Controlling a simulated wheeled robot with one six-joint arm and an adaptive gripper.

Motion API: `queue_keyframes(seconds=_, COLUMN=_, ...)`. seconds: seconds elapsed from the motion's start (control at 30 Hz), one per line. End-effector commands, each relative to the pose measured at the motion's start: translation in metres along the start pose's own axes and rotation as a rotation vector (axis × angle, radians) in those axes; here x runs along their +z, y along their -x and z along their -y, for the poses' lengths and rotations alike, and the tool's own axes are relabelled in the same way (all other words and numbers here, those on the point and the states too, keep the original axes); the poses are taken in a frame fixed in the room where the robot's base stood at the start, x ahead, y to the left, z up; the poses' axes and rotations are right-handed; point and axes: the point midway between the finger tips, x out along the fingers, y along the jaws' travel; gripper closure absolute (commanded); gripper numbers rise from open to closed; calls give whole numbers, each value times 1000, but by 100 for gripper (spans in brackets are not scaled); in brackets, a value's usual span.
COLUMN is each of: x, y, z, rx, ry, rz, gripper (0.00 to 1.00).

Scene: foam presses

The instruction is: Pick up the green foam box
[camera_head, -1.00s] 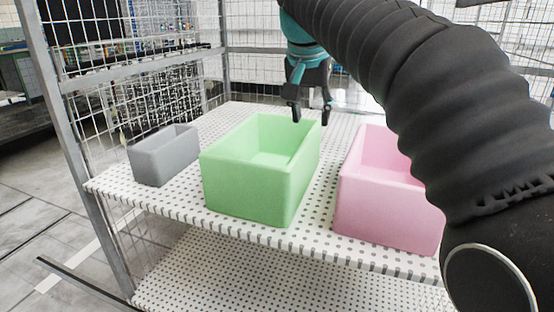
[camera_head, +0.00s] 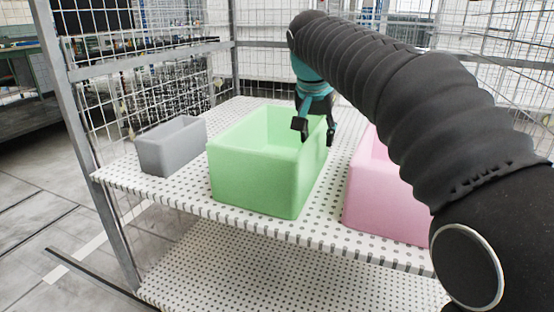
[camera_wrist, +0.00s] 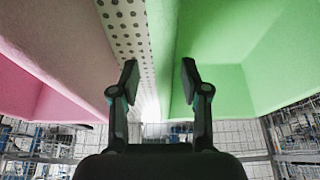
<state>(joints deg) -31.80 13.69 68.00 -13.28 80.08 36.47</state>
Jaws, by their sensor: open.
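The green foam box (camera_head: 255,180) is an open-topped box standing upright in the middle of the perforated white shelf. In the wrist view the green foam box (camera_wrist: 230,45) fills the right side. My gripper (camera_head: 316,140) is open and empty at the box's right wall, pointing down. In the wrist view my gripper (camera_wrist: 160,75) has its fingers apart, with the green wall's edge and a strip of shelf between them. The right finger overlaps the green wall in the picture; I cannot tell whether it touches.
A pink foam box (camera_head: 375,205) stands to the right, partly hidden by my arm. A small grey foam box (camera_head: 171,147) stands to the left. The shelf (camera_head: 310,235) has a narrow free strip between green and pink. Wire mesh walls and a metal post (camera_head: 80,130) enclose it.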

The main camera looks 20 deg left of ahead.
Motion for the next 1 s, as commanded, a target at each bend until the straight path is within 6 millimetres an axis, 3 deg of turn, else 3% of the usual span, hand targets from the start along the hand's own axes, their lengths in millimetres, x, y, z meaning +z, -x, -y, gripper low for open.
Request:
queue_keyframes(seconds=0.2, x=0, y=-33, z=4, rx=2, ry=0, rz=2, gripper=54)
queue_keyframes(seconds=0.5, x=-1, y=-39, z=4, rx=0, ry=0, rz=0, gripper=54)
queue_keyframes(seconds=0.7, x=-1, y=-39, z=4, rx=0, ry=0, rz=0, gripper=100)
queue_keyframes(seconds=1.0, x=-1, y=-39, z=4, rx=0, ry=0, rz=0, gripper=100)
